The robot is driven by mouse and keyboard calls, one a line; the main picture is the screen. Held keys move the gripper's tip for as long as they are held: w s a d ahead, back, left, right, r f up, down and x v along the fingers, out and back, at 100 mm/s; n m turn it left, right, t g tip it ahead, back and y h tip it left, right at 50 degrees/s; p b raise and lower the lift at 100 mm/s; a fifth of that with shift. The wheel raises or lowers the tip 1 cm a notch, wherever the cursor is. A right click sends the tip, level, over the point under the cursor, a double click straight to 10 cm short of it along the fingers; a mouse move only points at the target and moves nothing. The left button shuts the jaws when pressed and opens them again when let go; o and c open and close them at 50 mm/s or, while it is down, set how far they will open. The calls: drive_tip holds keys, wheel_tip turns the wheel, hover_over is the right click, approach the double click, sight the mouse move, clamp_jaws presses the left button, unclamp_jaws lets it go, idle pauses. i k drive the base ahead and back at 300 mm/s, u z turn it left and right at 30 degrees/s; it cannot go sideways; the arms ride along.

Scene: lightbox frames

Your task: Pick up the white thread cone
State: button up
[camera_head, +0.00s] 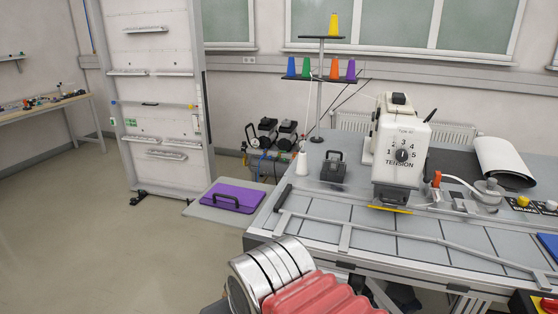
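A white thread cone (302,162) stands upright at the back left of the grey worktable (335,211), near its left edge. It is small in the head view and stands just left of a dark grey device with a handle (334,168). A silver ribbed cylinder and a red bellows-like part, likely of my own arm, fill the bottom centre. They are well in front of the cone. My gripper's fingers are not in the picture.
A white sewing machine head marked TENSION (402,155) stands right of the cone. A thread stand (320,75) with coloured cones rises behind it. A purple case (232,196) lies on a low surface left of the table. Open floor (100,240) is at the left.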

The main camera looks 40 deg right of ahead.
sight(302, 169)
drive_tip(key=z, duration=0.1)
drive_tip(key=i, duration=1.45)
drive_tip(key=z, duration=0.35)
